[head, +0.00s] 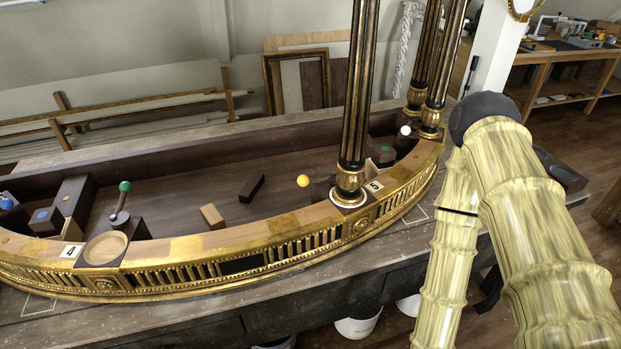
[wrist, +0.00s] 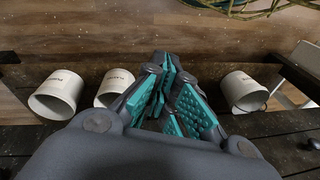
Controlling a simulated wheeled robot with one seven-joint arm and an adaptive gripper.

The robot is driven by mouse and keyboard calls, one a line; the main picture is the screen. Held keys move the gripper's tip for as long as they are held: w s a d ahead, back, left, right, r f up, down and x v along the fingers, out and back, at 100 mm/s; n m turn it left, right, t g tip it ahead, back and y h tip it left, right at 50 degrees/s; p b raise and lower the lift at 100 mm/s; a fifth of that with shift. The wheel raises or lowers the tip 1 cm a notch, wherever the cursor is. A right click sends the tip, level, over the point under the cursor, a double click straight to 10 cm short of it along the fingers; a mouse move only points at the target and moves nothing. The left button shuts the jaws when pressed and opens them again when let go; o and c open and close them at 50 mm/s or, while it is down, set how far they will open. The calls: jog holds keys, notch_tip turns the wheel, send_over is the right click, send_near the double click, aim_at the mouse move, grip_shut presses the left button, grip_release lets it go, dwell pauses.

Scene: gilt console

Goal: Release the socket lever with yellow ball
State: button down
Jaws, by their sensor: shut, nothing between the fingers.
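The yellow ball (head: 303,181) shows in the head view, inside the console's tray just left of a black and gold column (head: 352,120). The lever's shaft and socket are mostly hidden behind the gilt front rim (head: 290,222) and the column base. My gripper (wrist: 168,90) shows in the wrist view, its teal-padded fingers shut and empty, over the floor and some buckets. The ball is not in the wrist view. The head view shows my arm at the right, apart from the ball, but not my fingers.
Columns rise beside the yellow ball. White buckets (wrist: 245,91) stand below.

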jog(key=w+a+r+n+t+y+p, duration=0.2)
jog(key=w+a+r+t+y+p, duration=0.1)
jog(key=w+a+r, duration=0.5)
jog(key=w+a+r+n+t+y+p, duration=0.1)
jog(key=w+r, duration=0.4)
jog(key=r, duration=0.5)
jog(key=w+a+r+n+t+y+p, duration=0.1)
jog(key=w+r+t+p, duration=0.2)
jog(key=r, duration=0.8)
jog(key=w+a+r+t+p, duration=0.1)
jog(key=w+r+t+p, duration=0.1)
jog(key=w+r+t, duration=0.3)
jog(key=w+r, duration=0.3)
jog(key=r, duration=0.3)
jog(key=shift+w+n+t+y, duration=0.25)
jog(key=shift+n+t+y, duration=0.05)
jog(key=shift+n+y, duration=0.1)
jog(key=b+x, duration=0.4)
jog(key=b, duration=0.5)
jog(key=shift+w+a+f+b, duration=0.1)
jog(key=shift+w+f+b, duration=0.05)
jog(key=shift+w+b, duration=0.2)
jog(key=shift+a+b, duration=0.1)
jog(key=shift+b, duration=0.2)
